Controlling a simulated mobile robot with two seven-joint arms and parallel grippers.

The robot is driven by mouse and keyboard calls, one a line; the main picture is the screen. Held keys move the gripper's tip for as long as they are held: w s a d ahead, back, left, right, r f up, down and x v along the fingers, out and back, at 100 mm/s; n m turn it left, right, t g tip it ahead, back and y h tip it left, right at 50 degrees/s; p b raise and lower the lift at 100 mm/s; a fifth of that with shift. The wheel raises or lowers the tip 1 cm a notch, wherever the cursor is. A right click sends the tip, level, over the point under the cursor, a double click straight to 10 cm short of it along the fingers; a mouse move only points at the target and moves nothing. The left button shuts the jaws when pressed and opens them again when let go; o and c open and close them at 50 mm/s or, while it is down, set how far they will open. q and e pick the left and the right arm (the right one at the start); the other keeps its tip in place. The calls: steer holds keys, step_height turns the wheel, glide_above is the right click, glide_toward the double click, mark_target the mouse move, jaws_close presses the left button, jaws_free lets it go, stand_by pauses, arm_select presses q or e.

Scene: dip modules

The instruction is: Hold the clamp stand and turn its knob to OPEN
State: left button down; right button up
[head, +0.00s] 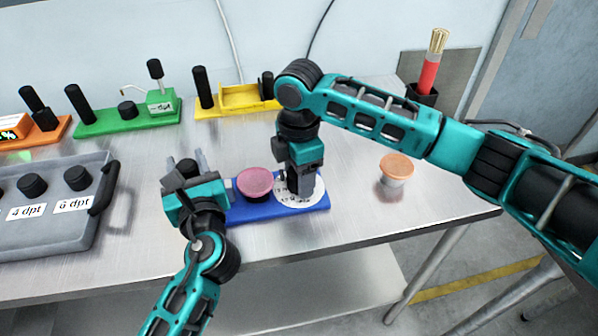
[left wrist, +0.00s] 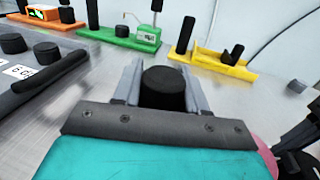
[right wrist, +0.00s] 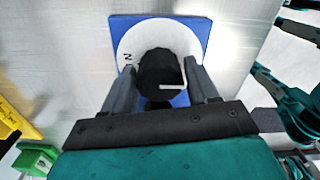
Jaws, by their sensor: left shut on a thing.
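The clamp stand has a blue base (head: 250,213) near the table's front edge, with a black post at its left, a pink round pad (head: 255,181) in the middle and a white dial (head: 316,197) at its right. My left gripper (head: 186,163) is shut on the black post (left wrist: 165,85). My right gripper (head: 300,186) points down over the dial. Its fingers stand either side of the black knob (right wrist: 157,70), with small gaps visible. The knob's white line points right in the right wrist view. The dial lettering is mostly hidden; only an "N" is legible.
A grey tray (head: 75,238) with black knobs and dpt labels lies left. Green (head: 120,121), yellow (head: 235,101) and orange (head: 40,136) modules stand behind. An orange-topped white cup (head: 396,170) stands right. A black holder (head: 421,95) with a red brush is at the back right.

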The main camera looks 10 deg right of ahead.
step_height(320, 180, up, 12)
stand_by(0.6)
arm_select(q)
steer(key=c, duration=0.6)
jaws_free()
steer(key=shift+r, duration=3.8)
steer(key=shift+s, duration=0.1)
